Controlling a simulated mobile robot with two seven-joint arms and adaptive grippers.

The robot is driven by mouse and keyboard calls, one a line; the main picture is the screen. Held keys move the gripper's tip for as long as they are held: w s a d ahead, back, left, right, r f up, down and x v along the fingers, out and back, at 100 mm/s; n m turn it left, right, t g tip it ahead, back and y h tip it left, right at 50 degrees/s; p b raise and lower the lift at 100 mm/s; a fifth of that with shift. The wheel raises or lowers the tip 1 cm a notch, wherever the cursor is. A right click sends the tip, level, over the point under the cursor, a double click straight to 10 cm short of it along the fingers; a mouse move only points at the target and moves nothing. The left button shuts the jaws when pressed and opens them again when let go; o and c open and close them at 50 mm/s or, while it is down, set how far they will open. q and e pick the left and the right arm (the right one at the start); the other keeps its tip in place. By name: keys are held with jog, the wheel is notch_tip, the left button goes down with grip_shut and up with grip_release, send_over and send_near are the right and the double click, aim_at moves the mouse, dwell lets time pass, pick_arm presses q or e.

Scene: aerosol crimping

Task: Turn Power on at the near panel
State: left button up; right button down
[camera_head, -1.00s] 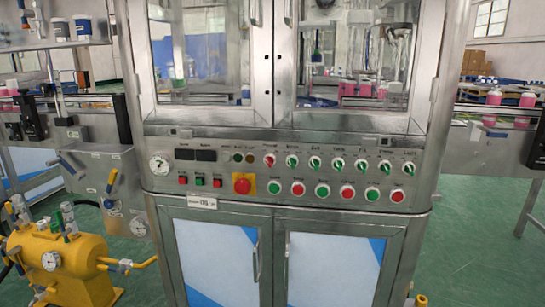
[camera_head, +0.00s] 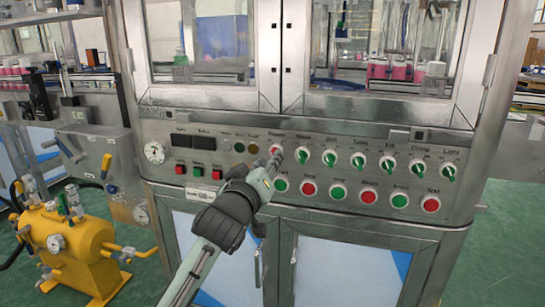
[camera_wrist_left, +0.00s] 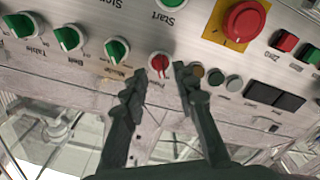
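The near panel (camera_head: 215,150) is a steel control strip below the machine's glass doors. The red Power knob (camera_head: 276,149) heads the row of green selector knobs. In the left wrist view, which is upside down, the Power knob (camera_wrist_left: 158,62) lies between my fingertips. My left gripper (camera_head: 272,162) reaches up to the panel at this knob. It also shows in the left wrist view (camera_wrist_left: 161,73), open, with one finger on each side of the knob. I cannot tell whether either finger touches it. My right gripper is not in view.
The red emergency stop (camera_wrist_left: 243,20) on its yellow plate sits close to the left gripper and is hidden by it in the head view. Red and green push buttons (camera_head: 308,189) line the lower row.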

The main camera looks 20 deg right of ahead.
pick_arm(q)
jog(key=x, duration=0.3)
jog(key=shift+w+d, duration=0.1)
jog(key=shift+c, duration=0.3)
grip_shut()
